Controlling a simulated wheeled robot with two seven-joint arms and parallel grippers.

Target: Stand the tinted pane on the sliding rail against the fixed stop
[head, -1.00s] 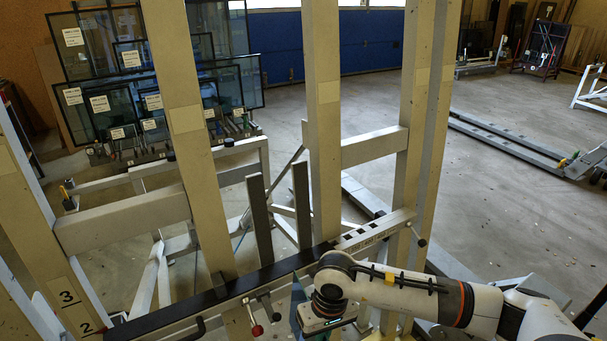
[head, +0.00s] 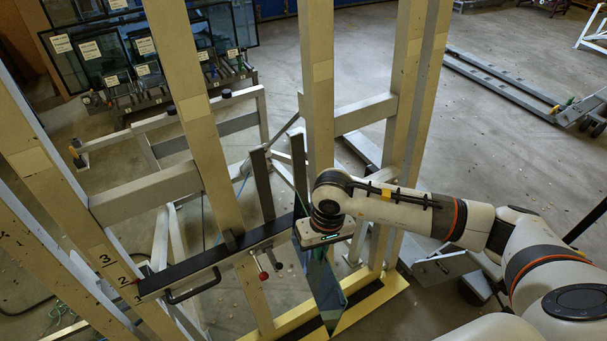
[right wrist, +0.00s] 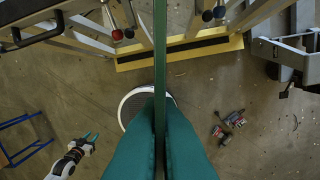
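The tinted pane (head: 326,292) hangs below my right gripper (head: 321,248) in the head view, in front of the frame. In the right wrist view my right gripper (right wrist: 160,115) has its teal fingers shut on the pane, which shows edge-on as a thin green strip (right wrist: 160,50). The black-topped sliding rail (head: 205,258) runs across the frame uprights, to the left of the pane. Two dark short posts (head: 262,186) stand behind the rail; I cannot tell which part is the fixed stop. My left gripper (right wrist: 91,137) shows small at lower left in the right wrist view, teal fingertips apart and empty.
Tall beige uprights (head: 200,120) stand close to the right arm. A yellow-edged base beam (head: 385,298) lies low below the pane. A rack of labelled panes (head: 100,70) stands far left. A pallet truck (head: 520,90) is far right. Open floor lies between.

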